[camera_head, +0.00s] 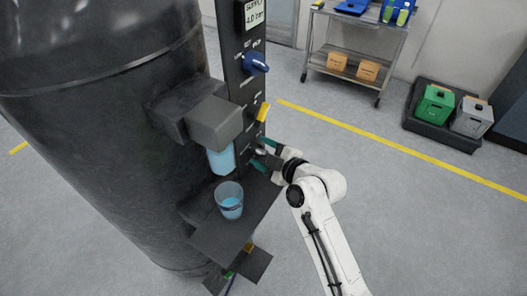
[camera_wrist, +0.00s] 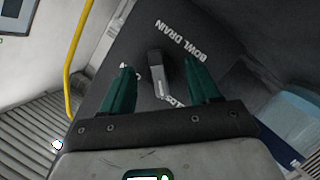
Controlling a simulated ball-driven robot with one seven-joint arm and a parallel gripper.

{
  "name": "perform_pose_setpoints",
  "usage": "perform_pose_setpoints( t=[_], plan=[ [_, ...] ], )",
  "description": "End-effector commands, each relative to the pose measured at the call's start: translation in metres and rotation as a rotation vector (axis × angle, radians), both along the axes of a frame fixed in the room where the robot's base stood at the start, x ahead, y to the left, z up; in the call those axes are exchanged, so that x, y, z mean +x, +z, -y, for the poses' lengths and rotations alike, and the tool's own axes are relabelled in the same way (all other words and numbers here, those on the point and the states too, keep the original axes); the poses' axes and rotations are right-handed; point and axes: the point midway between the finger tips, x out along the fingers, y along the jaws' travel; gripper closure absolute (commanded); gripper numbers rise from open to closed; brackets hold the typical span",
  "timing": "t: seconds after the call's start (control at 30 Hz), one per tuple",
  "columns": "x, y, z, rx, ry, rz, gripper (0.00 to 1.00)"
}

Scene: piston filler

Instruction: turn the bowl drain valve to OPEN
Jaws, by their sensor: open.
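The bowl drain valve shows in the wrist view as a grey lever (camera_wrist: 157,72) on a dark panel under the words BOWL DRAIN. The lever runs roughly lengthwise between my fingers, its lower end near a partly covered label that starts "CLO". Another small label left of it is mostly hidden by a finger. My gripper (camera_wrist: 160,68) is open, with one green finger on each side of the lever and a visible gap to both. In the head view my gripper (camera_head: 262,152) reaches the machine's panel from the right, and the lever is small and hard to make out there.
A clear cup with blue liquid (camera_head: 230,200) stands on a dark shelf left of my gripper. A blue knob (camera_head: 255,62) and a yellow part (camera_head: 263,111) sit higher on the panel. A large dark tank (camera_head: 110,130) fills the left.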

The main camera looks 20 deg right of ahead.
Motion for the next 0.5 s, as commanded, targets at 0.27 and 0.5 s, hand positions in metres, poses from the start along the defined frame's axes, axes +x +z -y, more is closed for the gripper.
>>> perform_pose_setpoints(
  t=[0.27, 0.5],
  plan=[
    [0.0003, -0.0003, -0.0004, 0.000, 0.000, 0.000, 0.43],
    [0.0002, -0.0003, -0.0004, 0.000, 0.001, -0.001, 0.66]
  ],
)
